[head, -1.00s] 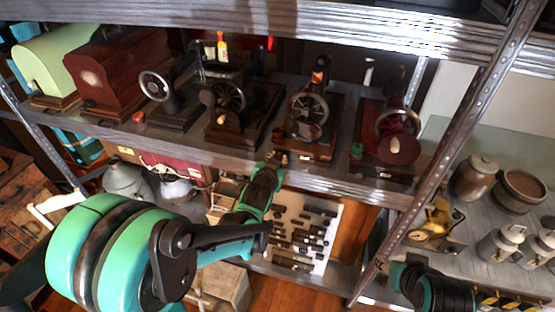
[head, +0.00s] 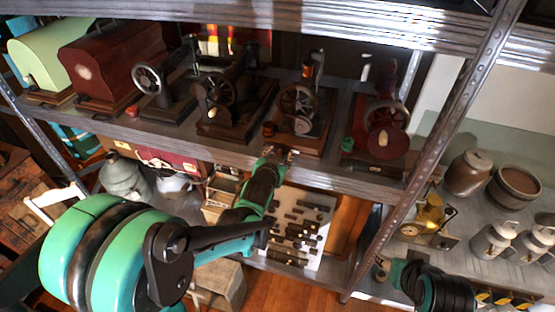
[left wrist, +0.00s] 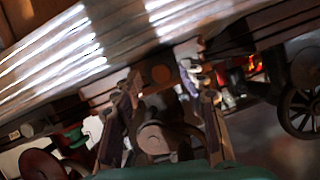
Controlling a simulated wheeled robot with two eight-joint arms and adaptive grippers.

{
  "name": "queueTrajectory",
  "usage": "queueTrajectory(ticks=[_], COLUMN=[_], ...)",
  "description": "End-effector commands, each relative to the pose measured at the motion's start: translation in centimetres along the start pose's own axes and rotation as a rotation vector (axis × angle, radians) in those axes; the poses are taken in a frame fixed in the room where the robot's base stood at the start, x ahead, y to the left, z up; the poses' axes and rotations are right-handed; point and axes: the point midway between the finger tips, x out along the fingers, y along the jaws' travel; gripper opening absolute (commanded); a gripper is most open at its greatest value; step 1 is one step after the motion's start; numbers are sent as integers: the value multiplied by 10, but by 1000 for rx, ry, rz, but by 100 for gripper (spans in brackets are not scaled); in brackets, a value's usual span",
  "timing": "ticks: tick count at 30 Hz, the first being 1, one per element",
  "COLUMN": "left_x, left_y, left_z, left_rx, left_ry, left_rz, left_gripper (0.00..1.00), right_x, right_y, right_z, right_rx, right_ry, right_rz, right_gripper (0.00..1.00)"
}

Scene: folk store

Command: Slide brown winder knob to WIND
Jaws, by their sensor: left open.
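Several old hand-crank sewing machines stand in a row on the shelf. In the head view a small brown knob (head: 269,129) sits at the front left of the third machine (head: 302,105), which has a spoked wheel. My left gripper (head: 279,152) is at the shelf's front edge, just below and right of that knob, apart from it as far as I can see. In the left wrist view the left gripper (left wrist: 162,108) is open and empty, its fingers spread before a dark machine with a round brown part (left wrist: 154,137). My right arm shows at the head view's lower right; its jaws are unclear.
A red knob (head: 132,111) and a green knob (head: 347,144) sit by other machines. A red machine (head: 388,115) stands to the right. The upper shelf (head: 300,28) hangs close above, and a slanted metal post (head: 440,150) stands right of the machines.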

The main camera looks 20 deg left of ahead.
Motion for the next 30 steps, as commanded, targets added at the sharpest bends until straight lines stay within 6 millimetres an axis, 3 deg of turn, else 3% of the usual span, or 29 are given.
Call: queueTrajectory(ticks=[18,30], left_x=[-94,-118], left_y=[4,4], left_z=[0,-1], left_rx=[2,2], left_ry=[0,0], left_rz=[2,2], left_gripper=[42,42], right_x=[0,0], right_y=[0,0], right_z=[0,0], right_rx=[0,0], right_ry=[0,0], right_rz=[0,0], right_gripper=[47,47])
